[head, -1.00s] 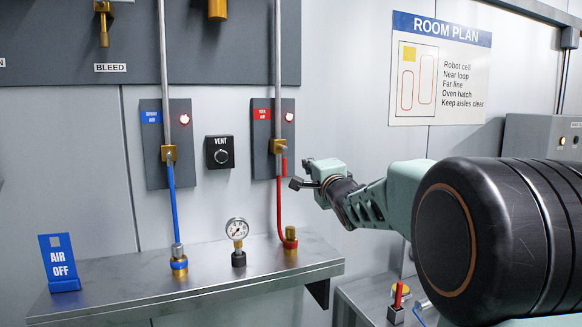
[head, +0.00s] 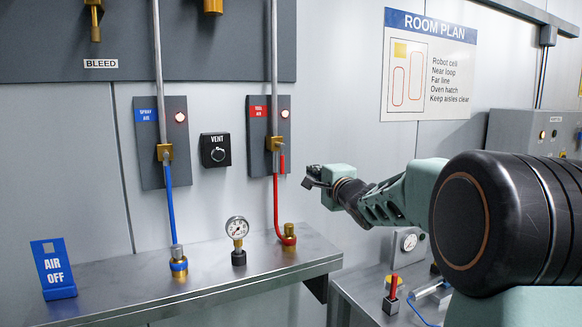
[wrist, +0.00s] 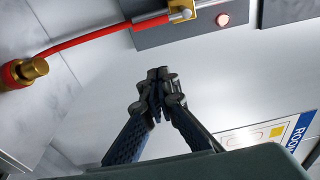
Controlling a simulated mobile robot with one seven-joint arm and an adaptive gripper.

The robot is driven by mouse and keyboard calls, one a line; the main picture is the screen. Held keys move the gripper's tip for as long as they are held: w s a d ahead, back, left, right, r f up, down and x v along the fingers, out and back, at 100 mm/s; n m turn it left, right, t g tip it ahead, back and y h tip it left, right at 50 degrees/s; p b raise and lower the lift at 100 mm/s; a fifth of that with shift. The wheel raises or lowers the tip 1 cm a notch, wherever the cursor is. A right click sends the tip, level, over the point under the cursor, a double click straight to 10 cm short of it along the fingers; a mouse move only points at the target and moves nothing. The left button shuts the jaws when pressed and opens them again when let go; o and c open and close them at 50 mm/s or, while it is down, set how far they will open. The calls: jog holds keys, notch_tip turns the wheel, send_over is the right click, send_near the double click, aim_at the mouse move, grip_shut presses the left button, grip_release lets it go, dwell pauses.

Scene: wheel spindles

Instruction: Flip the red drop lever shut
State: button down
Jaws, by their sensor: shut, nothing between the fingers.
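The red drop lever (head: 282,163) is on the brass valve (head: 273,144) of the panel labelled in red (head: 258,111). It appears to point down alongside the red hose (head: 276,200). In the wrist view the lever (wrist: 150,24) shows near the top, lying along the hose (wrist: 90,37) beside the brass valve body (wrist: 182,11). My gripper (head: 313,178) is shut and empty, to the right of the lever and a little below it. In the wrist view its closed fingertips (wrist: 158,84) are apart from the lever, with bare wall between them.
A steel shelf (head: 140,292) below carries a gauge (head: 237,228), hose fittings and a blue AIR OFF sign (head: 53,268). A blue-labelled panel (head: 149,140) and vent knob (head: 216,150) are left. A lower bench (head: 360,300) is right. The wall right of the lever is free.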

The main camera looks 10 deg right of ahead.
jog(key=shift+w, duration=0.1)
jog(key=w+a+b, duration=0.2)
jog(key=w+a, duration=0.3)
jog(key=w, duration=0.2)
jog(key=shift+w+a, duration=0.15)
jog(key=shift+w, duration=0.2)
